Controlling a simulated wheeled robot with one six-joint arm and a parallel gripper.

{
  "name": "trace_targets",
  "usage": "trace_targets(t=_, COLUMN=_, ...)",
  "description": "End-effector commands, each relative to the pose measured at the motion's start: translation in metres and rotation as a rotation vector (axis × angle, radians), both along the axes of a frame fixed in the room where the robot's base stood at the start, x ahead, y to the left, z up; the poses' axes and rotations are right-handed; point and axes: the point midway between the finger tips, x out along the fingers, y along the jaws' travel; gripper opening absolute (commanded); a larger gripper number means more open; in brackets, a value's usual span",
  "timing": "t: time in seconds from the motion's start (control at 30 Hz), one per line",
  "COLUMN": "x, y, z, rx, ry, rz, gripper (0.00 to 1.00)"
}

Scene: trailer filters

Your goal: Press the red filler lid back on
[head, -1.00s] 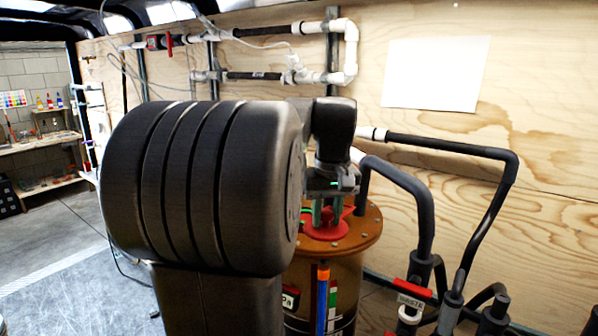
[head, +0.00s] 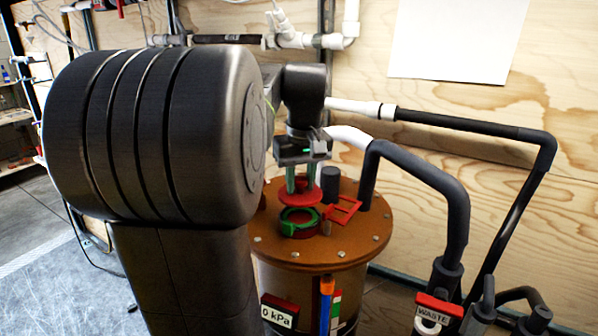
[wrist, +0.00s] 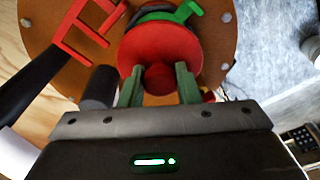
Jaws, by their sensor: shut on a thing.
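The red filler lid (head: 299,194) is a round disc with a red knob (wrist: 160,78). My gripper (head: 302,182) is shut on that knob with its two green fingers, which also show in the wrist view (wrist: 159,85). The lid looks roughly level and is held above the brown tank top (head: 350,245). The filler opening with its green ring (head: 300,223) shows just below and in front of the lid in the head view. In the wrist view the lid (wrist: 160,45) hides much of the green ring (wrist: 190,10). The lid is apart from the opening.
A red bracket-like part (head: 343,210) sits right of the filler. A dark stub (head: 330,183) and a thick black hose (head: 430,185) rise from the tank top. A red WASTE tag (head: 438,306) hangs lower right. Bolts line the tank's rim.

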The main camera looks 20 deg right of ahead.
Motion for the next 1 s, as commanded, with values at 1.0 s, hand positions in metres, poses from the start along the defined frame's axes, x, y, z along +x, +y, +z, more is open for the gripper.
trace_targets(t=1.0, x=0.000, y=0.000, z=-0.045, rx=0.000, ry=0.000, rz=0.000, gripper=0.06)
